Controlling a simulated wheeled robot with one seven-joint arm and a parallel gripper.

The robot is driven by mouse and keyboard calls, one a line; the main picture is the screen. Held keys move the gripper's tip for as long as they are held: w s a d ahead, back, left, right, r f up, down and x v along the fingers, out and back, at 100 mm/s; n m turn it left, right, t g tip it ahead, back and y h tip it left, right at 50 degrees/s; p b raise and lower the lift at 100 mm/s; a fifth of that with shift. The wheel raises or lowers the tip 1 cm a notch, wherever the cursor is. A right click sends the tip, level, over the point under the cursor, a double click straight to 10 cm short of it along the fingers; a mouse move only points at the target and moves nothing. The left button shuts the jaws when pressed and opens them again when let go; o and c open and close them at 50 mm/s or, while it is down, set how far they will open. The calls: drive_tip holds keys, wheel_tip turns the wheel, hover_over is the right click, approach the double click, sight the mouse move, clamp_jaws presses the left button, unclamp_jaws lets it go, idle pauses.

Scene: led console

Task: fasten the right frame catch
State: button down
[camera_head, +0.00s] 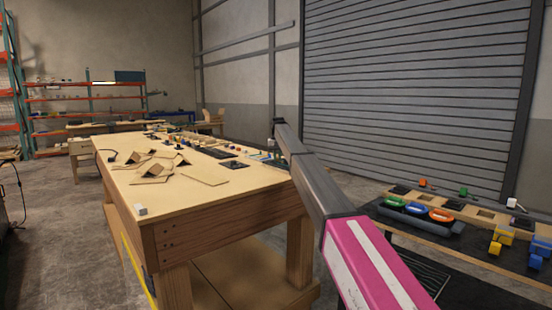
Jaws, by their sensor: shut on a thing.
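I cannot pick out the right frame catch in the head view. My arm, with a pink section and a grey link, crosses the middle of the picture from the lower right up towards the table behind. I cannot see my gripper's fingers or what they hold. The arm hides part of the area between the two work surfaces.
A wooden workbench (240,187) carries brown flat pieces (205,179) and small parts along its far side. At right, a dark table (385,214) holds blue, green and orange oval pieces (416,208) and yellow blocks (501,237). Floor at left is open.

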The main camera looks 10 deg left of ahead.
drive_tip(key=n, duration=0.4)
drive_tip(key=d+n, duration=0.1)
drive_tip(key=n, duration=0.1)
drive_tip(key=shift+w, duration=0.4)
drive_tip(key=shift+n, duration=0.3)
drive_tip(key=c, duration=1.1)
unclamp_jaws()
drive_tip(key=shift+c, duration=0.2)
drive_tip(key=shift+r, duration=0.1)
wheel_tip(320, 180, up, 11)
drive_tip(key=shift+f, duration=0.2)
